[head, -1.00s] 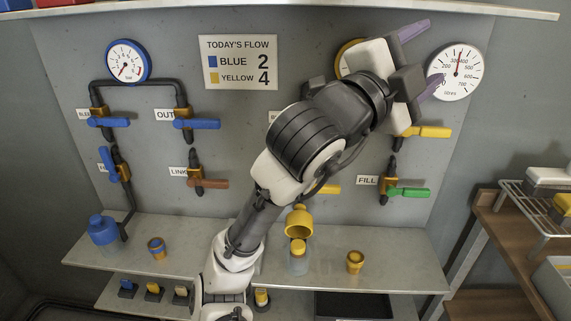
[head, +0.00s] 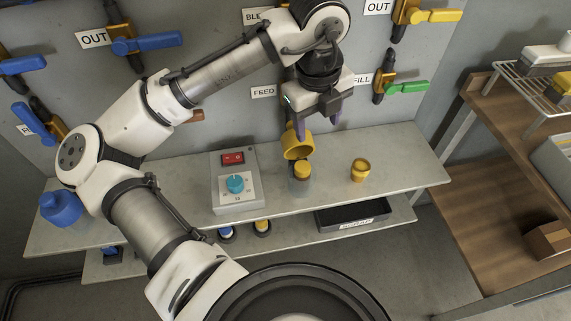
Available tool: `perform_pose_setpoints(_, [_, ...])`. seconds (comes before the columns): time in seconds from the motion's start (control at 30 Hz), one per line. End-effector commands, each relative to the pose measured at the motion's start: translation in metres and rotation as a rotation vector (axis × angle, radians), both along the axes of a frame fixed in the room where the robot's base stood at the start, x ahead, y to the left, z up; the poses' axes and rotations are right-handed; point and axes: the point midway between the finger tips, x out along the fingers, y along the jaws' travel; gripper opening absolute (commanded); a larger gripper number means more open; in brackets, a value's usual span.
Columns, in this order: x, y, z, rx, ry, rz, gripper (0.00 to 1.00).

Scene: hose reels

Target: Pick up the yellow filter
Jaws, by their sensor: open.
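Several yellow things could be the yellow filter, and I cannot tell for sure which. A yellow-topped piece (head: 302,168) sits in or on a clear bowl on the upper shelf, below an open yellow cup (head: 297,145). A small yellow-and-white piece (head: 262,227) stands on the lower shelf, partly hidden by the upper shelf. My gripper (head: 318,128) is open, its two purple fingers pointing down. In the picture its left finger overlaps or lies close to the yellow cup; I cannot tell whether they touch.
A brass-yellow fitting (head: 360,169) stands to the right on the upper shelf (head: 405,160). A grey box (head: 236,190) with a blue knob and red switch stands left of the bowl. A black scrap tray (head: 352,216) is below. Valve handles, one green (head: 408,87), project from the wall.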

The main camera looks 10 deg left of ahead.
Motion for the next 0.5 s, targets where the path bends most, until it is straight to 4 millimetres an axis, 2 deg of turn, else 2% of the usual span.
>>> perform_pose_setpoints(0.1, [-0.009, 0.011, -0.009, 0.059, 0.066, -0.024, 0.59])
perform_pose_setpoints(0.27, [-0.013, 0.016, -0.019, 0.08, 0.096, -0.033, 0.59])
perform_pose_setpoints(0.5, [-0.013, 0.016, -0.06, 0.08, 0.095, -0.033, 0.59])
